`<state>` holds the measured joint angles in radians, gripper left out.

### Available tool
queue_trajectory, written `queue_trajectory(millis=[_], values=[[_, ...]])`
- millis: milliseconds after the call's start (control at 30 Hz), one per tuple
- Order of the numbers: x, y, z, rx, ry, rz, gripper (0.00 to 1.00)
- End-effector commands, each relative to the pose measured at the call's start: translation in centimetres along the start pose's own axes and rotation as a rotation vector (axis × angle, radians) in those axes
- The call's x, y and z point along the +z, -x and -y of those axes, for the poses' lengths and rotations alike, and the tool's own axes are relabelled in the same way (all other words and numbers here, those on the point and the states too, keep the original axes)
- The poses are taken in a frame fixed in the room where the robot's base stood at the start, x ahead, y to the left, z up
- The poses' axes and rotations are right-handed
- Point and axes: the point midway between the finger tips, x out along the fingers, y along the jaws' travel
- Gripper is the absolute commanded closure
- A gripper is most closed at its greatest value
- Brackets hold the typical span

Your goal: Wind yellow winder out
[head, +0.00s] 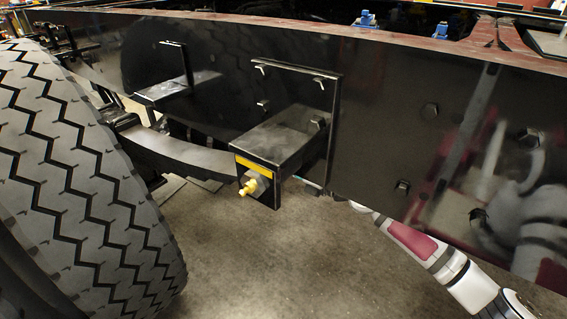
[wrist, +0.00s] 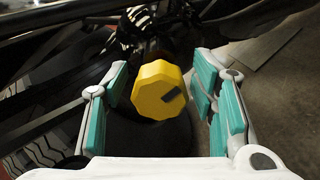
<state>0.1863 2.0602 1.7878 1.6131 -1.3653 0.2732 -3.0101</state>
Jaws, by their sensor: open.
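In the wrist view a yellow many-sided knob, the yellow winder (wrist: 152,88), sits between the teal finger pads of my gripper (wrist: 163,74). It has a dark slot-like mark on its face and a dark round body below it. My gripper is open, with a visible gap on each side of the knob. My gripper is hidden behind the chassis beam in the head view.
The black chassis beam (head: 380,130) runs across the head view, with bolts along it. A large tyre (head: 80,190) stands at the left. My arm passes under the beam at the lower right. Bare floor (head: 300,270) shows below the bracket.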

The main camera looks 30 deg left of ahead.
Motion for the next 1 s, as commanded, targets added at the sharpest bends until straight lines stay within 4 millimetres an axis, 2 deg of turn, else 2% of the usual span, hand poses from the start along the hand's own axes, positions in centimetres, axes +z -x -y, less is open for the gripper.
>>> queue_trajectory(millis=[500,633,1000], values=[[0.0,6.6,-0.1,-0.006,-0.001,0.000,0.48],[-0.1,7.2,-0.1,-0.007,-0.002,-0.001,0.48],[-0.1,7.3,-0.1,-0.007,-0.025,-0.001,0.48]])
